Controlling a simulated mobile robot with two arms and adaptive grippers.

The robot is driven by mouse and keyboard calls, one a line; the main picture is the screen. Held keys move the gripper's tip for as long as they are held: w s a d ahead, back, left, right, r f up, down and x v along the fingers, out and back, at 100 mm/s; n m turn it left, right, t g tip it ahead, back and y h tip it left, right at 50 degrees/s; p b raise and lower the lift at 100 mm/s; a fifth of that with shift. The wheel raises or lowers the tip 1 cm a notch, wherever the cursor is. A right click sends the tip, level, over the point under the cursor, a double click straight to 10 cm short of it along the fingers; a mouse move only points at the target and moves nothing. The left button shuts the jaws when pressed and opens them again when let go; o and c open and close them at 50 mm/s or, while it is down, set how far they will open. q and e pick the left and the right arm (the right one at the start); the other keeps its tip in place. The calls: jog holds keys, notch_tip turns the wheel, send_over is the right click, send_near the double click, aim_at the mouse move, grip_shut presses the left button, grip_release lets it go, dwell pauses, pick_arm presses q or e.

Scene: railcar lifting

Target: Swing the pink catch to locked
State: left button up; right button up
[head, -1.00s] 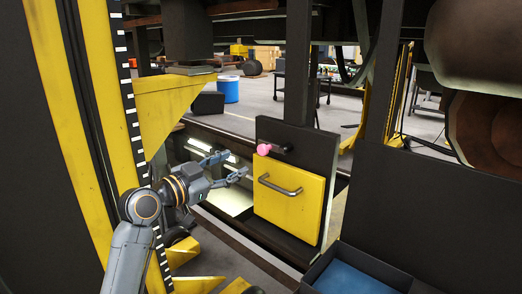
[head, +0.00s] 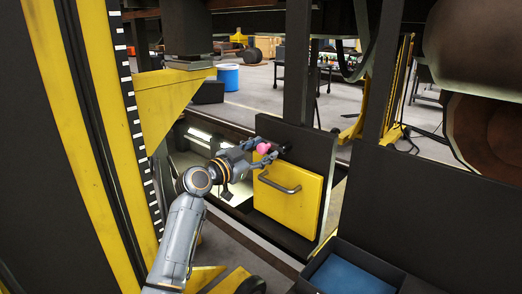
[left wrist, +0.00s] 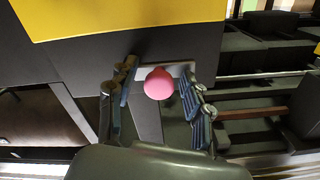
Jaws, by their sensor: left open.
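The pink catch (head: 263,148) is a round pink knob on the dark panel (head: 312,150), just above the yellow door (head: 285,205) with its grey bar handle (head: 280,181). My left gripper (head: 266,152) is at the catch, with its fingers open on either side of the knob. In the left wrist view the pink knob (left wrist: 159,83) sits between the two open fingertips (left wrist: 157,82), with a gap on both sides. The catch's dark pivot end is partly hidden behind the fingers. My right gripper is not in view.
A yellow jack column with a bracket (head: 172,95) stands at the left, close to my left arm. A dark box with a blue inside (head: 352,277) is at the lower right. A blue drum (head: 228,77) stands on open floor behind.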

pick_arm(q)
grip_shut()
jog(key=f+n+b, duration=0.1)
jog(key=n, duration=0.2)
jog(key=shift+s+d+f, duration=0.1)
jog(key=shift+f, duration=0.05)
jog(key=shift+s+d+f+n+p, duration=0.5)
jog(key=shift+n+p, duration=0.3)
jog(key=shift+n, duration=1.65)
jog(key=shift+s+d+f+n+p, duration=0.35)
jog(key=shift+d+n+p, duration=0.35)
jog(key=shift+n, duration=1.8)
jog(key=shift+s+d+f+n+p, duration=0.4)
jog(key=shift+n+p, duration=0.5)
jog(key=shift+n, duration=1.55)
jog(key=shift+d, duration=0.1)
